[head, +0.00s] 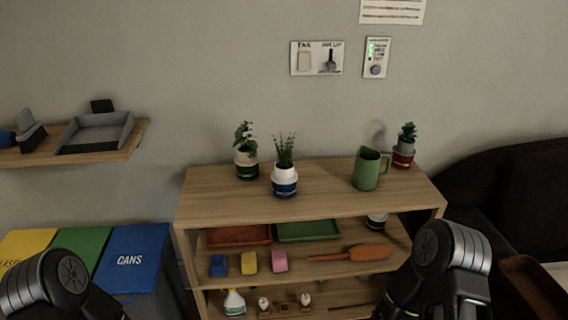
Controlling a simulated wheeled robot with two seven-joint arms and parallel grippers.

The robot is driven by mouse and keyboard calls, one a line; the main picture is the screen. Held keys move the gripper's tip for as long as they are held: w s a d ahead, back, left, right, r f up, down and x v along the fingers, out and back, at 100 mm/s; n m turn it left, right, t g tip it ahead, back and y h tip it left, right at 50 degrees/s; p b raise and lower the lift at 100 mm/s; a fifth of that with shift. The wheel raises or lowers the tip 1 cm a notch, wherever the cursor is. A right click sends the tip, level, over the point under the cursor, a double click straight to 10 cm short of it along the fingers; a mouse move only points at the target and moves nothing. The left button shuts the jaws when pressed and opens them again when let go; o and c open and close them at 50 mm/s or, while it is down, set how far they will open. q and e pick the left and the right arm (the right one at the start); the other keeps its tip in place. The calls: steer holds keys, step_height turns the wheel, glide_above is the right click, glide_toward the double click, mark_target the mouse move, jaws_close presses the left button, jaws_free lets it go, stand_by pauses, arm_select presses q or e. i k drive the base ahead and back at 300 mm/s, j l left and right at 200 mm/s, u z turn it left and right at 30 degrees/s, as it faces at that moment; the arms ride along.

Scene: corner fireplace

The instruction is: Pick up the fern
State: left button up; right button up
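Three potted plants stand on the wooden shelf top. The middle plant (284,165) has fine, upright, feathery leaves in a white and blue pot, and looks most like a fern. A broader-leaved plant (245,150) in a white and green pot stands just left of it and slightly behind. A small, compact plant (405,145) in a grey and red pot stands at the right end. Parts of my arms show at the bottom left and bottom right corners, well apart from the plants. I make out no fingertips of either gripper.
A green pitcher (367,169) stands near the small right plant. The shelf top (325,190) is clear between the middle plant and pitcher. Lower shelves hold trays, sponges and bottles. Coloured bins (136,250) stand left, a dark sofa (520,195) right.

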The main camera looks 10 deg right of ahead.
mark_target(284, 172)
steer(key=i+l, duration=0.1)
steer(key=l, duration=0.25)
steer(key=i+l, duration=0.15)
steer(key=l, duration=0.15)
steer(key=i+l, duration=0.1)
steer(key=l, duration=0.25)
steer(key=i+l, duration=0.15)
steer(key=l, duration=0.15)
steer(key=i+l, duration=0.1)
steer(key=l, duration=0.25)
steer(key=u, duration=1.45)
